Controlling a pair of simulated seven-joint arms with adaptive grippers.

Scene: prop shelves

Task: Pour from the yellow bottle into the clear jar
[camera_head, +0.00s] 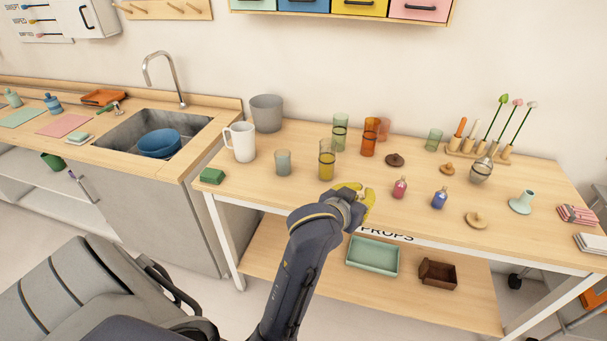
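My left gripper (360,195) is over the front middle of the table, with yellow finger parts visible. From behind I cannot tell how far the fingers are closed or whether anything is between them. I cannot make out a separate yellow bottle; the gripper hides the spot to the left of the pink bottle (400,188) and the blue bottle (439,199). A rounded clear jar (481,171) with a dark band stands at the right, in front of the peg rack. My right gripper is not in view.
Behind the gripper stand a yellow glass (327,165), an orange glass (368,137) and a green glass (340,130). A grey glass (283,163) and white mug (240,142) are left. Wooden lids, including one (476,219), lie around the bottles. A peg rack (478,149) stands behind the jar.

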